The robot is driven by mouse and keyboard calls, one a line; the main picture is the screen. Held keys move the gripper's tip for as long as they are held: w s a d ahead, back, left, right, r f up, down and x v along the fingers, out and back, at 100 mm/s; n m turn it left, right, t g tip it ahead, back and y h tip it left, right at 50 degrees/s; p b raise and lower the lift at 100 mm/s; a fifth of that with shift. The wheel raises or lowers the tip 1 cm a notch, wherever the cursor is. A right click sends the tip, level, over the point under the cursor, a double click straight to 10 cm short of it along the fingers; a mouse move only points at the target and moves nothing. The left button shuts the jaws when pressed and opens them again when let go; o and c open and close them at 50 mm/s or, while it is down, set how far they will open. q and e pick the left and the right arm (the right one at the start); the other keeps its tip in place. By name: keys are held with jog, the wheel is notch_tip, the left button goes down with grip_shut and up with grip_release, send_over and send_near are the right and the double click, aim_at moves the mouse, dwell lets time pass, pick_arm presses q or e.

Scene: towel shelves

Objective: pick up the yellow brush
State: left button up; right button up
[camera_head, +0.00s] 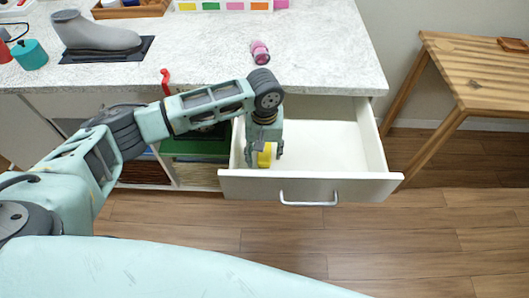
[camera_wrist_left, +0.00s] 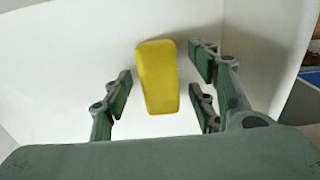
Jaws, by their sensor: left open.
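The yellow brush (camera_head: 265,156) lies in the open white drawer (camera_head: 345,150), near its left front corner. My left gripper (camera_head: 264,155) reaches down into the drawer from above, right over the brush, and hides part of it in the head view. In the left wrist view the brush (camera_wrist_left: 158,76) shows as a plain yellow shape with rounded corners. The left gripper's green-padded fingers (camera_wrist_left: 160,92) stand apart on both sides of it, with a gap on each side. My right gripper is not in view.
The drawer front with its handle (camera_head: 308,200) is pulled out below the white counter (camera_head: 320,60). A grey foot form (camera_head: 97,33) and a pink bottle (camera_head: 260,52) stand on the counter. A wooden table (camera_head: 480,70) is at the right. The drawer's right part is empty.

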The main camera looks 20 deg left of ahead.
pick_arm(q)
jog(key=shift+f, duration=0.1)
jog(key=shift+c, duration=0.4)
jog(key=c, duration=1.2)
jog(key=shift+b, duration=0.35)
jog(key=shift+w+r, duration=0.1)
jog(key=shift+r, duration=0.3)
notch_tip(320, 180, up, 3)
jog(key=shift+r, duration=0.2)
jog(key=d+r, duration=0.2)
jog(key=d, duration=0.2)
jog(key=s+d+r, duration=0.1)
jog(key=d+r, duration=0.4)
jog(key=d, duration=0.2)
jog(key=shift+s+d+r+b, duration=0.15)
jog(key=shift+s+d+b, duration=0.15)
jog(key=shift+s+b, duration=0.1)
